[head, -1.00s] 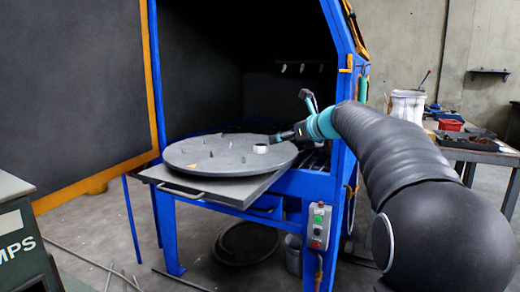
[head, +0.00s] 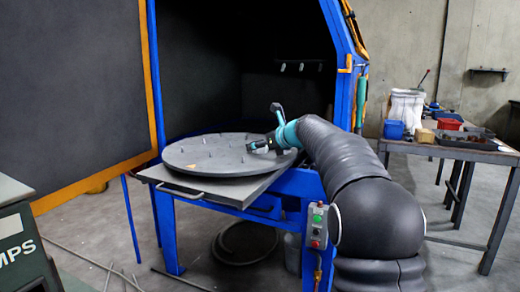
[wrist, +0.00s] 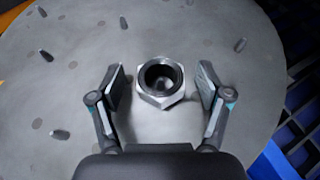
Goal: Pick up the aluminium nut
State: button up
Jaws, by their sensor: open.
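The aluminium nut (wrist: 161,82) is a silvery hexagon with a dark round hole. In the wrist view it lies on the grey round turntable (wrist: 60,95), between the two fingers of my gripper (wrist: 160,88). The gripper is open, with a gap between the nut and each finger pad. In the head view my gripper (head: 258,145) is low over the right part of the turntable (head: 215,165). The nut is hidden there behind the gripper.
Several short pegs (wrist: 46,55) stand up from the turntable. The blue blast cabinet frame (head: 348,90) rises at the right, and the dark open door (head: 75,90) is at the left. A workbench (head: 455,153) with boxes stands at the far right.

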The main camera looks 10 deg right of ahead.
jog(key=c, duration=1.2)
jog(key=shift+c, duration=0.2)
jog(key=shift+r, duration=0.15)
